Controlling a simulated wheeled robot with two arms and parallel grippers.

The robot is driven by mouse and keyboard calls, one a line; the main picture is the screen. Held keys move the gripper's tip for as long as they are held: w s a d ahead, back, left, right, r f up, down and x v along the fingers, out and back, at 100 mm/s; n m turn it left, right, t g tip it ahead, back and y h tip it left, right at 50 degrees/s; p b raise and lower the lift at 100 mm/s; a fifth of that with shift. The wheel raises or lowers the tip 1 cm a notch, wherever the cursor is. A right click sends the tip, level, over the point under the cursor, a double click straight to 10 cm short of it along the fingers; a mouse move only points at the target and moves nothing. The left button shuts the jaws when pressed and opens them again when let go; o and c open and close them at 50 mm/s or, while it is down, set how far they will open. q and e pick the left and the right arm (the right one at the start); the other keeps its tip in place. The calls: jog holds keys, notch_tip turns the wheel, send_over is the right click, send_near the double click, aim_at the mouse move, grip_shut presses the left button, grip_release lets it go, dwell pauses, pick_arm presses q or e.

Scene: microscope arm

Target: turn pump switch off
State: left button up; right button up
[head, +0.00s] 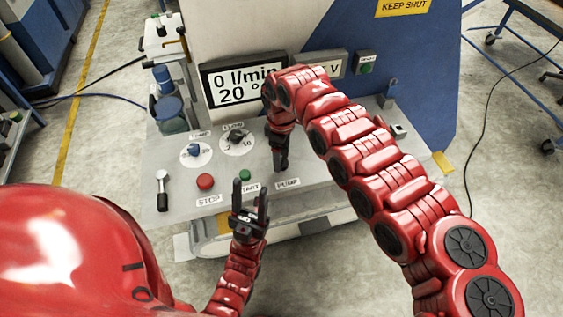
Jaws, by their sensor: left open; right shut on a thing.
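The pump switch sits on the sloped grey panel (325,175) just behind the PUMP label (288,183). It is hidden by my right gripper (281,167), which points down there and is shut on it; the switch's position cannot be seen. My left gripper (250,188) is open and empty, fingers up, in front of the panel near the green start button (245,175). The display (235,84) reads 0 l/min and 20°.
A red stop button (205,181), a blue-knobbed dial (195,151), a second dial (237,138) and a black-handled lever (162,190) are on the panel's left. A small box with a green button (365,65) is at the back. My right arm covers the panel's right part.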

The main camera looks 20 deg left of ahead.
jog(key=n+b, duration=0.1)
jog(key=b, duration=0.1)
jog(key=n+b, duration=0.2)
jog(key=shift+f+n, duration=0.3)
jog(key=shift+r+n+b, duration=0.15)
jog(key=shift+n+b, duration=0.8)
jog(key=shift+n, duration=0.05)
jog(key=shift+r+n+b, duration=0.15)
jog(key=shift+n+b, duration=0.35)
jog(key=shift+n, duration=0.2)
jog(key=shift+r, duration=0.1)
jog(key=o, duration=1.3)
